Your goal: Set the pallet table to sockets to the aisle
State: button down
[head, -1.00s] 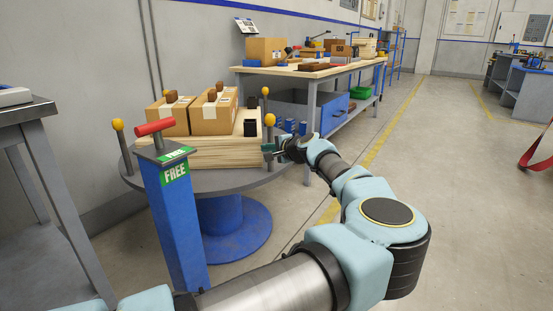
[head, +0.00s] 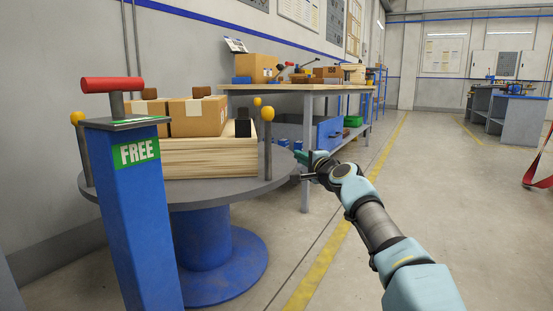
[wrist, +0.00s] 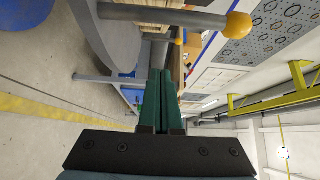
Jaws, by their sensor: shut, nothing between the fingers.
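The pallet table is a round grey top (head: 270,178) on a blue pedestal (head: 215,262), left of centre in the head view. It bears a pale wooden pallet stack (head: 205,160) with brown cartons (head: 197,117) and a black block (head: 243,128). Yellow-knobbed posts stand at its rim, one at the right (head: 267,140). In front is a blue pillar (head: 150,225) with a red T-handle (head: 112,85) and a green FREE label. My gripper (head: 303,163) is shut and empty, just right of the table's rim. Its green fingers (wrist: 160,75) meet in the wrist view. I cannot make out the sockets.
A workbench (head: 300,88) with boxes and tools stands behind the table along the wall. Open floor (head: 430,200) with a yellow line (head: 325,260) lies to the right. Grey cabinets (head: 520,120) and a red strap (head: 540,165) are farther right.

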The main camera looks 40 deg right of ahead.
jog(key=w+a+b, duration=0.1)
jog(key=w+b, duration=0.4)
jog(key=w, duration=0.3)
jog(key=shift+w, duration=0.2)
jog(key=shift+a, duration=0.1)
dwell(0.4)
